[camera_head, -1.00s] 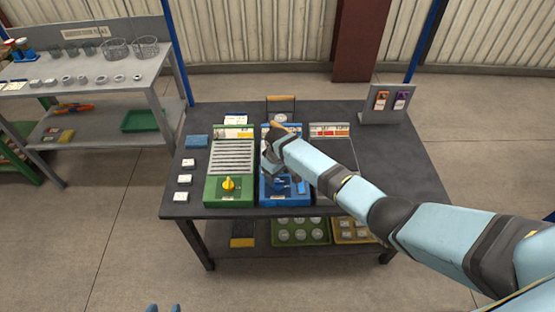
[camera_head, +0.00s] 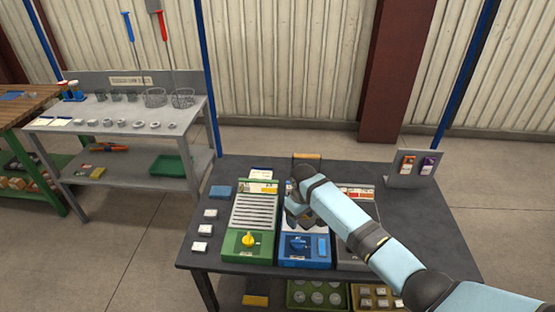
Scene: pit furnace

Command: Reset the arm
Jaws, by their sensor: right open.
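My right arm comes in from the lower right and reaches over the dark table. My right gripper (camera_head: 297,208) is over the blue device (camera_head: 304,254), which has a blue knob on its front part. The gripper is open, and its fingers look small and partly hidden by the wrist. I see nothing between them. I cannot tell how far above the device it is. My left gripper is not in view.
The dark table (camera_head: 212,264) also holds a green device (camera_head: 247,242) with a yellow knob, several white blocks on the left, a blue block (camera_head: 220,191) and a card stand (camera_head: 409,170). A grey shelf bench (camera_head: 75,128) stands at the back left.

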